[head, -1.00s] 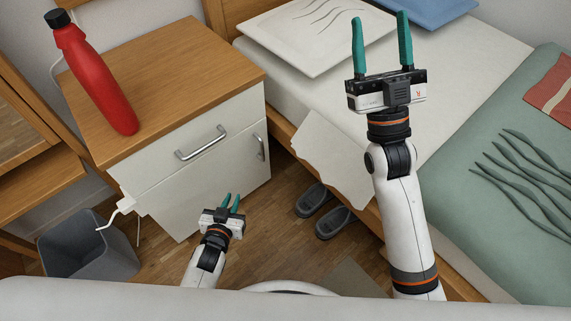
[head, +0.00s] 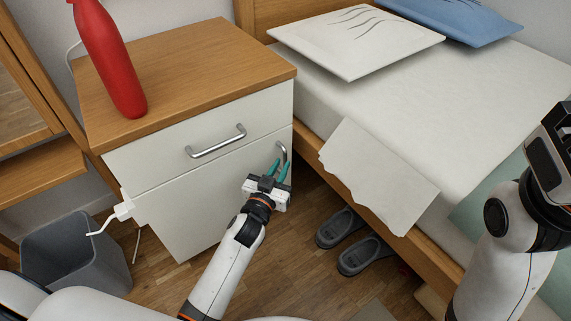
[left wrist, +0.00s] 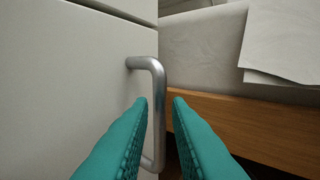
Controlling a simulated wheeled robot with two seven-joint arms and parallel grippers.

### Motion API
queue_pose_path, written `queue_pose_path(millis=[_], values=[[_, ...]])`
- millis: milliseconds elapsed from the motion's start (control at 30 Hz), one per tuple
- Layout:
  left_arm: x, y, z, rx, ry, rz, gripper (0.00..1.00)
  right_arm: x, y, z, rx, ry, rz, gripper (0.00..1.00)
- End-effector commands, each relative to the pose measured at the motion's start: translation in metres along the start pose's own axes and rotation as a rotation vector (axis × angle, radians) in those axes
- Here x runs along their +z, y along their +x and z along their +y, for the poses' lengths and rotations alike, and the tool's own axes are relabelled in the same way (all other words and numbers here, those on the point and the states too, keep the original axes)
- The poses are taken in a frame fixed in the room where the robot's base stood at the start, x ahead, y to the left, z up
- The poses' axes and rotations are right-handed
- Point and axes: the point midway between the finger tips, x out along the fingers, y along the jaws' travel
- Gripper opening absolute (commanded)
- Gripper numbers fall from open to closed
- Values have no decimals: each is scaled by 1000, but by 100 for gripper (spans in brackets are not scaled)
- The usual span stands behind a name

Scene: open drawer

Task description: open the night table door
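The night table has a wooden top (head: 185,75) and a white front. Its lower door (head: 190,210) appears shut, with a vertical metal handle (head: 283,152) near its right edge. A drawer (head: 160,158) with a horizontal handle sits above it and is closed. My left gripper (head: 279,170) is at the door handle, fingers pointing to it. In the left wrist view, the handle (left wrist: 156,72) stands ahead, its bar passing between or just beyond the open green fingers (left wrist: 160,105); contact cannot be told. My right arm (head: 510,225) is at the right; its fingers are out of view.
A red bottle (head: 110,60) stands on the night table. A grey bin (head: 75,260) is at the left. The bed (head: 440,110) is close on the right, with slippers (head: 350,240) on the floor beside it.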

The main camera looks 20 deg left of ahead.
Motion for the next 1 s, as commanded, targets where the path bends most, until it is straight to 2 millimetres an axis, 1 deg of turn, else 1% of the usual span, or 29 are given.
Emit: queue_pose_path(millis=[33, 100, 200, 300, 600, 633, 700, 733, 1000], values=[[-2, 10, 0, -1, 3, -4, 17, 4, -1, 1, 5, -2, -15, 56], [-2, 20, 0, -1, 2, -2, 17, 7, 2, 2, 9, -3, -28, 56], [-2, 30, 0, -1, 2, -2, 17, 10, 5, 3, 14, -5, -40, 56], [-1, 36, 0, 0, 2, 0, 17, 11, 7, 4, 17, -6, -45, 56], [0, 38, 0, 0, 1, 1, 17, 11, 9, 4, 19, -7, -48, 56], [0, 38, 0, 0, 1, 1, 14, 11, 8, 4, 19, -7, -48, 56], [0, 38, 0, 0, 1, 1, 2, 11, 8, 4, 19, -7, -48, 56], [0, 38, 0, 0, 1, 1, 0, 11, 8, 4, 19, -7, -48, 56], [0, 37, 0, -1, 1, 1, 0, 11, 10, 4, 19, -6, -49, 56]])
